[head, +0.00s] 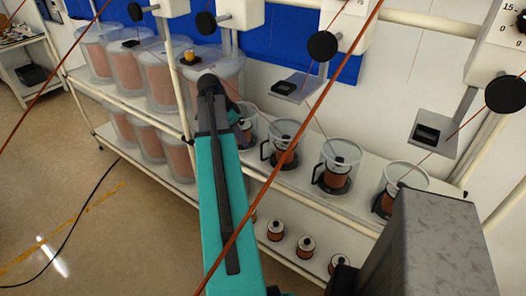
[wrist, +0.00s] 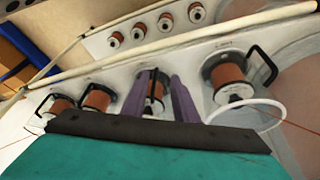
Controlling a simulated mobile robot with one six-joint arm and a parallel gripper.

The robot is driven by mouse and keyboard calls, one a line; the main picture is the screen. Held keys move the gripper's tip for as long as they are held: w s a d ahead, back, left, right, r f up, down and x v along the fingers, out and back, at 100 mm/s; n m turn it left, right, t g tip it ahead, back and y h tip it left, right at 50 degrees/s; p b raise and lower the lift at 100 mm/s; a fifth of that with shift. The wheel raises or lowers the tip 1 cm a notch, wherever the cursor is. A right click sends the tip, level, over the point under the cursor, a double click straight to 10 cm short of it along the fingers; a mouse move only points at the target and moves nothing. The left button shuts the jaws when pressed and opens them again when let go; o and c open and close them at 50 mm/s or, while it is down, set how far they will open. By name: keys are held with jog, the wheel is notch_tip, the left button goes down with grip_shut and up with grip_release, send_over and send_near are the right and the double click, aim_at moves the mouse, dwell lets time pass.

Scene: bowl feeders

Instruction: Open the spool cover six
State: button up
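Several small copper spools stand on a white shelf, in clear covers with black handles; I cannot read which is number six. In the head view, my gripper (head: 240,125) is at the leftmost small spool, partly hiding its clear cover (head: 250,128). In the wrist view, my two purple fingers (wrist: 168,98) stand slightly apart, with a black handle (wrist: 157,88) at the gap between them. Whether they touch it is unclear. To the right there, a larger-looking spool (wrist: 228,80) has a black handle (wrist: 265,66) and a clear cover rim (wrist: 246,116).
Large clear bins (head: 165,78) of copper wire stand left of my arm. A pale rail (head: 320,205) runs along the shelf's front edge. Small bare spools (head: 276,230) sit lower down. Black knobs and brackets (head: 322,46) hang above, with wires crossing. The floor at left is open.

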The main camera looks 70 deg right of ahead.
aim_at(262, 159)
jog(key=shift+m, duration=0.7)
jog(key=s+d+r, duration=0.2)
jog(key=r, duration=0.1)
jog(key=shift+s, duration=0.35)
jog(key=shift+f, duration=0.2)
jog(key=shift+p+x, duration=2.2)
jog(key=shift+x, duration=4.55)
jog(key=shift+s, duration=0.15)
jog(key=shift+r, duration=0.1)
grip_shut()
